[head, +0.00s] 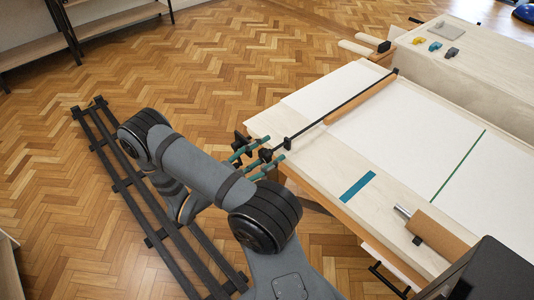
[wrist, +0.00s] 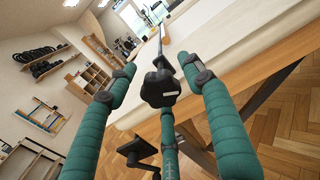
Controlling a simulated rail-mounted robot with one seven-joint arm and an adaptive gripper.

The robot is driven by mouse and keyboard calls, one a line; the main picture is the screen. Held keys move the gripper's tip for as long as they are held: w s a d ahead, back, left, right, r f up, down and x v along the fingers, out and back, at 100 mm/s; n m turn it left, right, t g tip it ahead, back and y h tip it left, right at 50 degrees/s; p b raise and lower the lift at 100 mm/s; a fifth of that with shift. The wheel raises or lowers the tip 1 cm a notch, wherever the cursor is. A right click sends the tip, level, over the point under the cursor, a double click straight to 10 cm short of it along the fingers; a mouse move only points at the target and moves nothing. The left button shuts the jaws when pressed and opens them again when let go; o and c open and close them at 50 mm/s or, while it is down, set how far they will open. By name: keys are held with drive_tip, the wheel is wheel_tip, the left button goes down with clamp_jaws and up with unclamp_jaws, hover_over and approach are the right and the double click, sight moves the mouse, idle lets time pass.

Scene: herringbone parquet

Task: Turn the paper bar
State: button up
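The paper bar (head: 345,105) is a long thin dark rod lying across the white paper on the table, with a wooden strip along its far part. Its near end carries a black knob (head: 266,155) at the table's edge. My gripper (head: 276,148) is at that end, its teal-wrapped fingers to either side of the knob. In the wrist view the black knob (wrist: 160,88) sits between the left and right fingers of my gripper (wrist: 157,63), with gaps visible on both sides. A third teal finger shows below it. The gripper looks open.
The table (head: 290,140) holds white paper, a blue strip (head: 357,186), a green line and a brown roll (head: 440,233). A black handle (wrist: 135,152) hangs below the table edge. Small coloured pieces lie on the far table.

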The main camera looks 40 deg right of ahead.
drive_tip(key=shift+c, duration=1.3)
drive_tip(key=c, duration=0.9)
drive_tip(key=shift+r+n+p, duration=0.25)
drive_tip(key=shift+n+p, duration=0.55)
drive_tip(key=shift+p, duration=0.05)
drive_tip(key=shift+f+n+p, duration=0.2)
drive_tip(key=shift+n+p, duration=0.15)
drive_tip(key=shift+n, duration=0.85)
drive_tip(key=o, duration=1.2)
drive_tip(key=shift+c, duration=0.2)
drive_tip(key=shift+a, duration=0.1)
